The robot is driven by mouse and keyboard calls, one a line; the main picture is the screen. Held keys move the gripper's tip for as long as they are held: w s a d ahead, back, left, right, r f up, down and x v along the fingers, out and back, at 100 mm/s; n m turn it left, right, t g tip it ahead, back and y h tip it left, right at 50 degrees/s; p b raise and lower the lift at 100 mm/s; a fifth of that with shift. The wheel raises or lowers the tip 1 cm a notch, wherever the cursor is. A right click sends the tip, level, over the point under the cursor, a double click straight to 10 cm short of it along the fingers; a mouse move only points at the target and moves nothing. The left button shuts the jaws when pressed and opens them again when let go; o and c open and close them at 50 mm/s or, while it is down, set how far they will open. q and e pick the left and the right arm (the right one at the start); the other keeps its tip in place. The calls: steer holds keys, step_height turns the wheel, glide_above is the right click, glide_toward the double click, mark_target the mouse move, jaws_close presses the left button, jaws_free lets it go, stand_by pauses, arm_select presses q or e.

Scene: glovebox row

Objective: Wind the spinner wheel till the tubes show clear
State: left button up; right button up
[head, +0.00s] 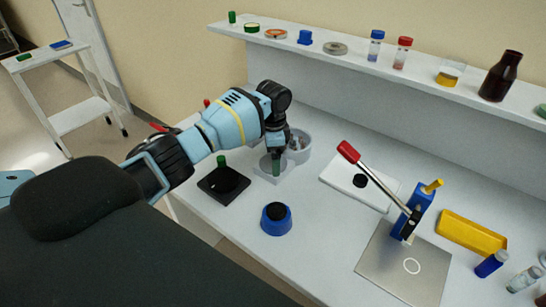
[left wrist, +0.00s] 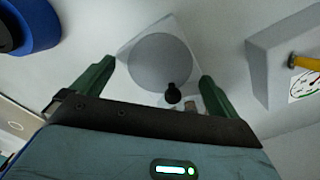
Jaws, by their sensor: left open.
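In the left wrist view a grey round disc (left wrist: 160,62) with a small black knob (left wrist: 173,93) lies on a pale square base; it looks like the spinner wheel. My left gripper (left wrist: 156,72) is open, its green fingers spread on either side of the disc and knob, with nothing held. In the head view my left gripper (head: 272,165) points down above a pale base, its hand covering much of it. A grey round bowl (head: 300,146) stands just behind and right of it, with small pale items inside; I cannot tell whether these are the tubes. My right gripper is out of view.
A lever press (head: 414,215) with red-tipped handle and a yellow tray (head: 471,233) are at right. A shelf (head: 360,62) with bottles runs behind.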

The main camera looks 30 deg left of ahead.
arm_select(q)
step_height(320, 180, up, 7)
steer(key=shift+f, duration=0.2)
steer(key=shift+f, duration=0.1)
stand_by(0.8)
